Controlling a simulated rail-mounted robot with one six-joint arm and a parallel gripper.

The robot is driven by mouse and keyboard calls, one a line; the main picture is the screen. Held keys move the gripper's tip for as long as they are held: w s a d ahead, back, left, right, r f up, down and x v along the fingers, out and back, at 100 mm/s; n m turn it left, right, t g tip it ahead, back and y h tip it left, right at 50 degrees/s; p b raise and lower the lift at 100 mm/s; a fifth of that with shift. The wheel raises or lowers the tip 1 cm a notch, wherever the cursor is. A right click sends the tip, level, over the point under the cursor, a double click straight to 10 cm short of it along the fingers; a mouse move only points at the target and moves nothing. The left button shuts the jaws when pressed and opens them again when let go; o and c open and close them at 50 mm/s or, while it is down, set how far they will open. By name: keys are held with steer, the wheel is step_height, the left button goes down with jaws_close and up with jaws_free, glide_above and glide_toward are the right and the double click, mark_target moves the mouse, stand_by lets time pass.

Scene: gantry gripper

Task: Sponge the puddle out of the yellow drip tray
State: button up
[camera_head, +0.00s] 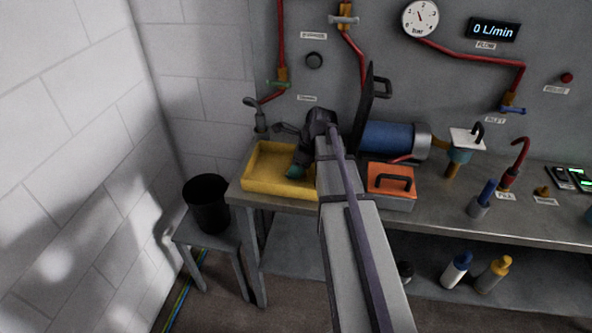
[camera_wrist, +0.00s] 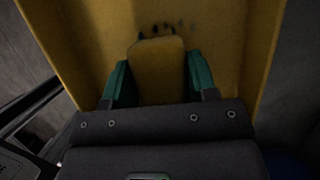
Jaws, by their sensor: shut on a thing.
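The yellow drip tray (camera_head: 262,168) stands at the left end of the workbench; its yellow floor and walls fill much of the wrist view (camera_wrist: 90,40). My gripper (camera_head: 295,171) is inside the tray's outline, toward its right side. In the wrist view my gripper (camera_wrist: 158,78) has its green fingers shut on the sides of a yellow sponge (camera_wrist: 157,65). Several small dark spots show on the tray just beyond the sponge. I cannot make out a clear puddle, or whether the sponge touches the tray floor.
A black bucket (camera_head: 207,205) stands on a small stool left of the bench. A tap (camera_head: 255,112) is behind the tray. An orange-lidded toolbox (camera_head: 392,180) and a blue cylinder (camera_head: 388,139) are right of my arm. A wall is close on the left.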

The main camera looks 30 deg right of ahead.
mark_target(288, 184)
steer(key=w+d, duration=0.2)
steer(key=shift+w, duration=0.35)
steer(key=shift+s, duration=0.3)
steer(key=shift+s+a, duration=1.25)
steer(key=shift+s, duration=0.25)
steer(key=shift+s+a, duration=1.25)
steer(key=shift+s, duration=0.25)
steer(key=shift+w, duration=0.35)
steer(key=shift+w+d, duration=0.4)
steer(key=shift+w, duration=0.4)
steer(key=shift+w+d, duration=0.2)
steer(key=shift+d, duration=0.1)
steer(key=shift+w+d, duration=0.85)
steer(key=shift+w, duration=0.2)
steer(key=shift+w+d, duration=0.8)
steer(key=shift+w, duration=0.2)
steer(key=shift+s+a, duration=0.85)
steer(key=shift+s, duration=0.2)
steer(key=shift+s+a, duration=0.85)
steer(key=shift+s, duration=0.25)
steer(key=shift+s+a, duration=0.85)
steer(key=shift+s, duration=0.2)
step_height(288, 184, up, 8)
steer(key=p, duration=0.7)
steer(key=shift+f, duration=0.2)
steer(key=shift+w, duration=0.1)
